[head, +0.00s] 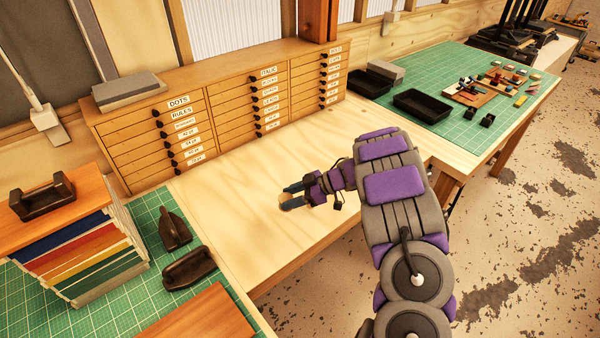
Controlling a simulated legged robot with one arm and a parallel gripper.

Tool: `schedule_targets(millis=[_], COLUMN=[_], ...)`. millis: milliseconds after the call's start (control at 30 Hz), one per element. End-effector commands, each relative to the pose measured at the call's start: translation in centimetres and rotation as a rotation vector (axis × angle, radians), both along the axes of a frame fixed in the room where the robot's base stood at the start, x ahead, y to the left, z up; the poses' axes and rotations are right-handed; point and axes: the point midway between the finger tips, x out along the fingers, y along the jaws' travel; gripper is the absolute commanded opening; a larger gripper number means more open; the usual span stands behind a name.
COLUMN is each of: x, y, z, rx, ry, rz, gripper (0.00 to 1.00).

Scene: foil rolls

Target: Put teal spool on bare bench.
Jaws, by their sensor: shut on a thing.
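My gripper (291,196) is over the bare pale wood bench (230,210), in the middle of the head view. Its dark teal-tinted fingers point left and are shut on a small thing. That thing looks like the teal spool (285,197); only a small tan bit shows between the fingertips, and the fingers hide the rest. I cannot tell whether it touches the bench. The bench around it is clear.
A wooden drawer cabinet (225,105) stands along the back. Black trays (422,105) sit on the green mat at right. Dark-handled tools (188,268) and a stack of coloured boards (80,260) are at left. Bare wood lies between the mats.

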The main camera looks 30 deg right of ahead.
Motion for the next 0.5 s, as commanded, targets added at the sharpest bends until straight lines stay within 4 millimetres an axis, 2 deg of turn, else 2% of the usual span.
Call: schedule_targets(millis=[167,267,500], x=[0.0,0.6,2.5], y=[0.3,1.9,7.7], z=[-0.1,-0.4,-1.0], rx=[0.002,0.002,0.002], ry=[-0.001,0.001,0.0], rz=[0.006,0.008,0.01], gripper=[0.19,0.19,0.19])
